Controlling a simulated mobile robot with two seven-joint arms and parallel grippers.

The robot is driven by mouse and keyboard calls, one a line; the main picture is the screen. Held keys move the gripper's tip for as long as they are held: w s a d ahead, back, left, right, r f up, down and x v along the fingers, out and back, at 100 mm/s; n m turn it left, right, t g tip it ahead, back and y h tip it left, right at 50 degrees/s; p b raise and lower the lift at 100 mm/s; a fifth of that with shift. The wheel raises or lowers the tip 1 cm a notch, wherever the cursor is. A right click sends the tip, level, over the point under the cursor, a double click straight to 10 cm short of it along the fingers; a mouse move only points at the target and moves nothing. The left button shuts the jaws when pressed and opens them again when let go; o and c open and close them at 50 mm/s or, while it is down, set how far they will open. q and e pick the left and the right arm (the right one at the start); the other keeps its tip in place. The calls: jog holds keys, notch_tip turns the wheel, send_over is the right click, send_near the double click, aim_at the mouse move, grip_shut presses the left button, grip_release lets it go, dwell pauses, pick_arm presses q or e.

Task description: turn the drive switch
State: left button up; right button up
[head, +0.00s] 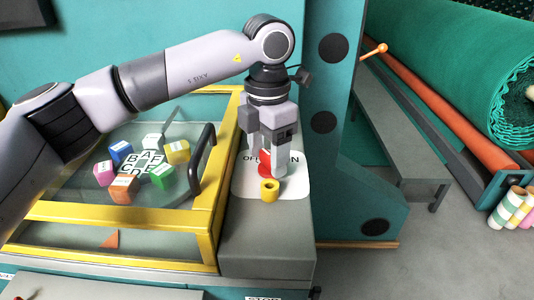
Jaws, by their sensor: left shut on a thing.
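The drive switch (264,169) is a red knob on a white label plate (297,187) with partly hidden lettering, on the grey top at the right of the yellow-framed window. My left gripper (265,172) points down over the plate and is shut on the red knob. The fingers hide part of the knob and of the lettering, so its exact setting cannot be read. A small yellow ring-shaped piece (269,190) sits just in front of the knob. My right gripper is not in view.
Left of the switch is a clear window in a yellow frame (205,235) with a black handle (202,160). Several coloured lettered blocks (122,189) show behind it. A teal panel (345,200) stands to the right, with a grey bench and green netting roll (450,65) beyond.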

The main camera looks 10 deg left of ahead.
aim_at(268, 158)
pick_arm(q)
jog(key=shift+n, duration=0.8)
jog(key=shift+r, duration=0.1)
jog(key=o, duration=1.1)
jog(key=shift+c, duration=0.2)
notch_tip(268, 158, up, 7)
jog(key=shift+r+b, duration=0.1)
jog(key=shift+b, duration=0.25)
jog(key=shift+d, duration=0.1)
